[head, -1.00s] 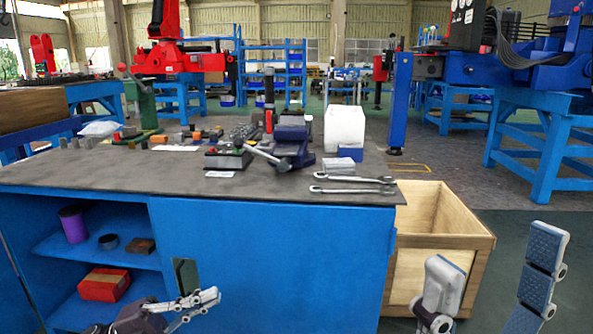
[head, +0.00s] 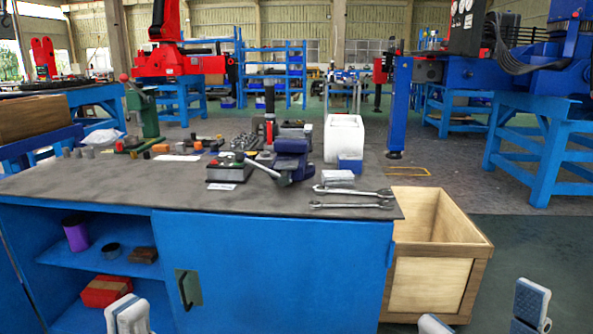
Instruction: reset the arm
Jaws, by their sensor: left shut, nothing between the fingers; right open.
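My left gripper (head: 127,314) shows at the bottom edge, left of centre, in front of the blue workbench (head: 280,275). Its fingertips are together and nothing is seen between them. My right gripper (head: 482,314) shows at the bottom right, with its two fingers wide apart and empty. It is in front of the wooden crate (head: 428,282) and to its right, over the floor. Only the finger ends of both grippers are in view; the rest of both arms is below the picture.
The bench top holds wrenches (head: 352,198), a blue vise (head: 291,160), a white box (head: 344,138) and small parts. The open shelf holds a purple cylinder (head: 76,235) and a red box (head: 105,290). The floor right of the crate is clear.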

